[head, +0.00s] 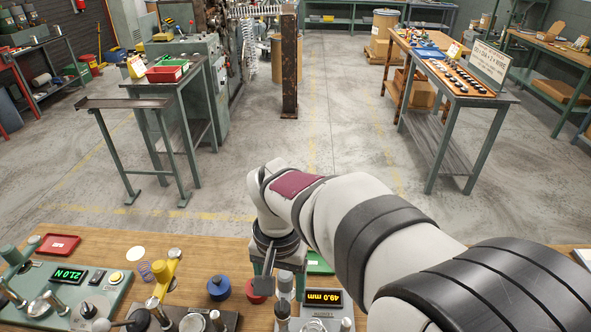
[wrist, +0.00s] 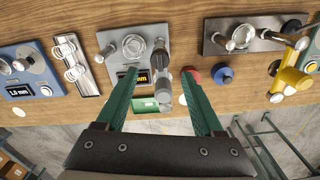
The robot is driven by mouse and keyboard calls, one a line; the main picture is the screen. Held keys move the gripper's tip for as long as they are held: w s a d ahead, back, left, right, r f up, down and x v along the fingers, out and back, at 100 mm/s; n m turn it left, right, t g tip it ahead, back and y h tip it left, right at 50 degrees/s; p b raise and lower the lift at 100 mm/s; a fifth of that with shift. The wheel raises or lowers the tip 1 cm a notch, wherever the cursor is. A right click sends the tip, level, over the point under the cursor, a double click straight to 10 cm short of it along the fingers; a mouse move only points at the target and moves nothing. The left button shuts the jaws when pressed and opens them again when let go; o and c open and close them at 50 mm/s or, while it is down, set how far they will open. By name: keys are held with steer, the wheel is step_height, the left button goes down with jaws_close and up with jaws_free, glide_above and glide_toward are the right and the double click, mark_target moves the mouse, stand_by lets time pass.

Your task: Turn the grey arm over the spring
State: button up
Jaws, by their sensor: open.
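A grey fixture plate (wrist: 122,55) with a digital mm readout lies below my gripper (wrist: 158,74). A long grey arm-like part (wrist: 161,60) with a thick cylindrical end stands out over this plate, between my two green fingers. The fingers are open, one on each side of it, and no contact shows. In the head view the grey part (head: 284,285) shows just beside my wrist, near the 49.0 mm display (head: 323,297). My fingers are largely hidden there.
A red knob (wrist: 193,73) and a blue knob (wrist: 225,74) are close on the right in the wrist view. A green tray (wrist: 146,105) lies near the bench edge. A yellow fixture (head: 166,272) and a 21.0 N tester (head: 68,290) stand left on the bench (head: 200,250).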

mark_target(282, 305)
step_height(282, 305, down, 7)
steer(key=shift+r, duration=0.15)
steer(key=shift+c, duration=0.2)
jaws_close()
stand_by(1.2)
